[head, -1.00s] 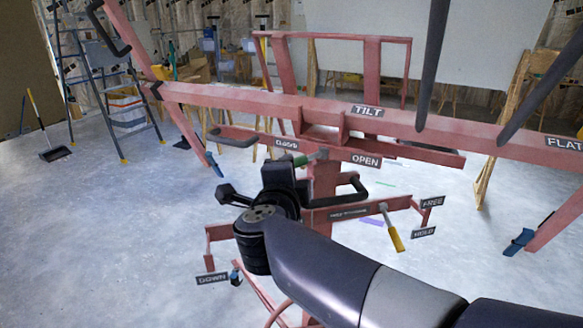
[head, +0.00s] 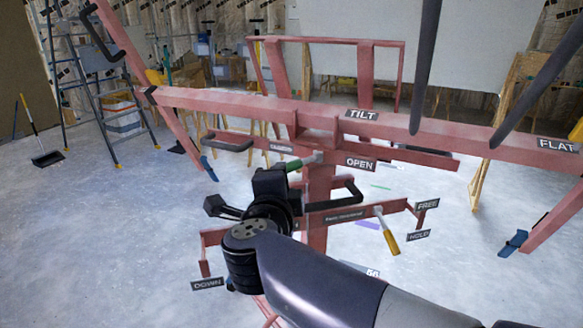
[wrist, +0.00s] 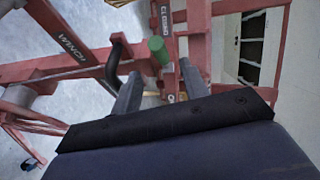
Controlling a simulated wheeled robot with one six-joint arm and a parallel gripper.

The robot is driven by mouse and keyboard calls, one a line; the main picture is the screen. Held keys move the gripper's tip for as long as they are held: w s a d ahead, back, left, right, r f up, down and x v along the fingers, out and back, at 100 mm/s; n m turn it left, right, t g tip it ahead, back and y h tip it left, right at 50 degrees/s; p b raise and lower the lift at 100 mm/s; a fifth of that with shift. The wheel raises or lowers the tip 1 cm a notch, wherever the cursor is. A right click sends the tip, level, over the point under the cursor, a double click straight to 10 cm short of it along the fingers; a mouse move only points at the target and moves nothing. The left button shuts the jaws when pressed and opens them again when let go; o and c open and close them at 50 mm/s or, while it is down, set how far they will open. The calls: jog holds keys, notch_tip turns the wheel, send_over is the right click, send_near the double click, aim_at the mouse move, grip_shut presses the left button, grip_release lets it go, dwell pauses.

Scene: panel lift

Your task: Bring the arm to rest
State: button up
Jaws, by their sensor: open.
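My gripper (wrist: 160,82) is open in the wrist view, its two grey fingers apart with nothing held between them. The green handle (wrist: 158,48) shows just beyond the fingertips; I cannot tell the exact gap. In the head view, the dark end of my arm (head: 268,190) is in front of the red panel lift's post, close below the green handle (head: 297,164). My fingertips are hard to make out there.
The red lift's crossbar (head: 230,103) spans the view behind my arm. A yellow-handled lever (head: 388,236) hangs near the FREE and HOLD labels. Two dark bars (head: 425,70) project at upper right. A stepladder (head: 85,85) stands at far left. Floor at left is open.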

jog(key=w+f, duration=0.1)
jog(key=w, duration=0.9)
jog(key=shift+w+f, duration=0.15)
jog(key=shift+f, duration=0.1)
jog(key=shift+d, duration=0.1)
